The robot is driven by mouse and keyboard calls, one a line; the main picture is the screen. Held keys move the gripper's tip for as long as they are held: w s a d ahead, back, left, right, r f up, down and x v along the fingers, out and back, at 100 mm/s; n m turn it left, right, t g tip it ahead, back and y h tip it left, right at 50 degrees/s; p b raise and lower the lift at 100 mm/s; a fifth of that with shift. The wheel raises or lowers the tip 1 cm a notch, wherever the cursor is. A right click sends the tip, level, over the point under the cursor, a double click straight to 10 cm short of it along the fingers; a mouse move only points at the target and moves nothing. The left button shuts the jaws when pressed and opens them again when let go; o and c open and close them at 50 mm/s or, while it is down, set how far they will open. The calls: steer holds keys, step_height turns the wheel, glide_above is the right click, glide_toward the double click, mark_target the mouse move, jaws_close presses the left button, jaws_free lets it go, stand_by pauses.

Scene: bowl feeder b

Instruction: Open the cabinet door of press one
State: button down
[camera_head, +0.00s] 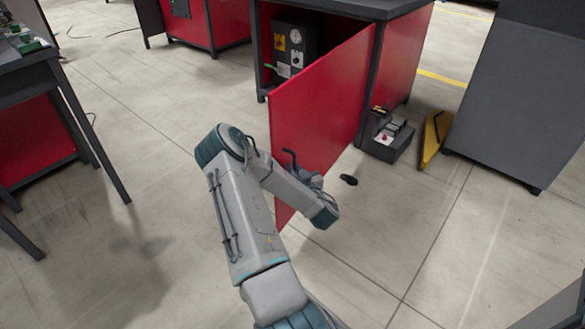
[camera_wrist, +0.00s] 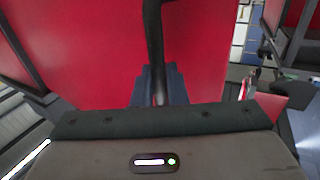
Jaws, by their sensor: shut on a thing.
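The red cabinet door (camera_head: 318,100) stands swung well out from the dark-framed cabinet (camera_head: 395,65), whose inside shows. A black handle (camera_head: 289,155) sticks out from the door near its free edge. In the wrist view the handle (camera_wrist: 153,45) runs down the red door panel (camera_wrist: 195,50) to between my fingers. My gripper (camera_wrist: 158,88) is shut on the handle. In the head view my arm's end hides most of the gripper and the lower part of the handle.
A control box (camera_head: 297,45) with a gauge sits inside the cabinet. A small grey device (camera_head: 386,135) and a yellow wedge-shaped piece (camera_head: 433,138) stand on the floor at right. A small black object (camera_head: 348,180) lies on the floor. Floor left of the door is clear.

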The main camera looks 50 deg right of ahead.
steer(key=shift+r, duration=0.1)
steer(key=c, duration=1.5)
jaws_free()
steer(key=shift+s+d, duration=0.1)
steer(key=shift+c, duration=0.2)
steer(key=v, duration=1.4)
steer(key=shift+b, duration=0.45)
steer(key=shift+o, duration=0.2)
